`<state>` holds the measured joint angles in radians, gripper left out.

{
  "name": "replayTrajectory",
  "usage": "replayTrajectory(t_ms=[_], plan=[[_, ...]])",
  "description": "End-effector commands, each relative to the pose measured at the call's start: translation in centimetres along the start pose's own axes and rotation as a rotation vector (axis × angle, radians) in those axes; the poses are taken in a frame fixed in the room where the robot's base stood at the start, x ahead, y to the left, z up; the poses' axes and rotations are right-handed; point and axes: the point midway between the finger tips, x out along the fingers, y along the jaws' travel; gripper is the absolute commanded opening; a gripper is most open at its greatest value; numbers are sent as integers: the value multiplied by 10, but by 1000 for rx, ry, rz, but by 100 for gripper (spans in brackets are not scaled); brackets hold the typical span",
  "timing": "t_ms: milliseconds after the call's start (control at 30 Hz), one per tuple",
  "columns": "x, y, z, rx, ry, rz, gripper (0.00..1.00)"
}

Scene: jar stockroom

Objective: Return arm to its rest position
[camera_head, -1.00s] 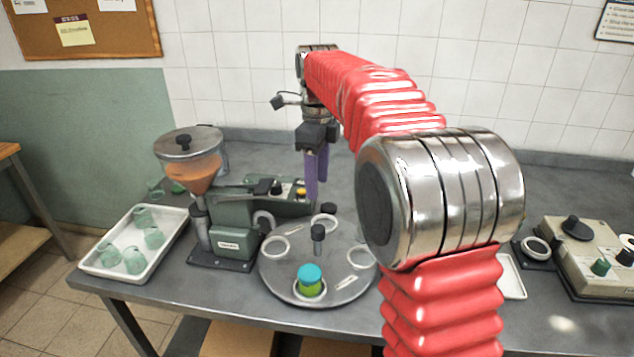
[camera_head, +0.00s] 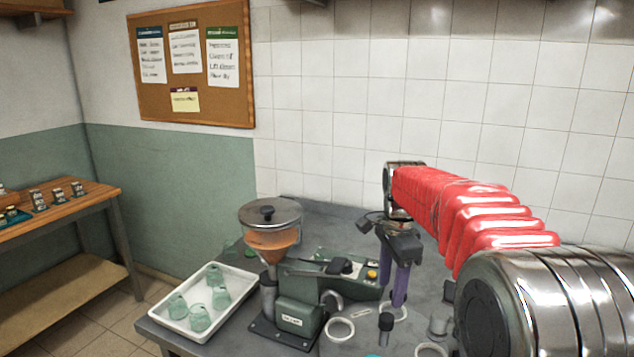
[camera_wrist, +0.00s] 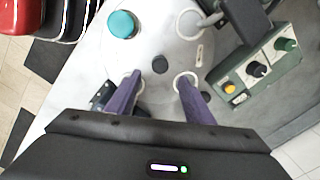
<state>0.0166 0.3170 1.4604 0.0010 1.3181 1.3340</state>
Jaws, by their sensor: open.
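My gripper (camera_head: 393,290) hangs pointing down from my red arm, with its two purple fingers apart and nothing between them. In the wrist view my gripper (camera_wrist: 158,82) is open above the round grey turntable (camera_wrist: 165,35). Its fingertips appear near two white rings in that view. A teal-lidded jar (camera_wrist: 123,24) stands on the turntable, apart from the fingers. In the head view only a sliver of teal shows at the bottom edge, and the turntable is mostly cut off.
A green filling machine with a hopper (camera_head: 270,240) stands left of my gripper. Its control box (camera_head: 345,272) is close behind the fingers. A white tray (camera_head: 238,280) holds several green glass jars. A tiled wall (camera_head: 420,90) rises behind the bench. A wooden table (camera_head: 60,220) stands far left.

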Motion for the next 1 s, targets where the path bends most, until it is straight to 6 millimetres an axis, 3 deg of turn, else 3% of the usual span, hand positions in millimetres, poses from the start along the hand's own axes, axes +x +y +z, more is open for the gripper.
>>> replayTrajectory(t_ms=[600,1000], plan=[[4,86,22,-716,56,-82,48],[4,152,39,-1063,128,-133,48]])
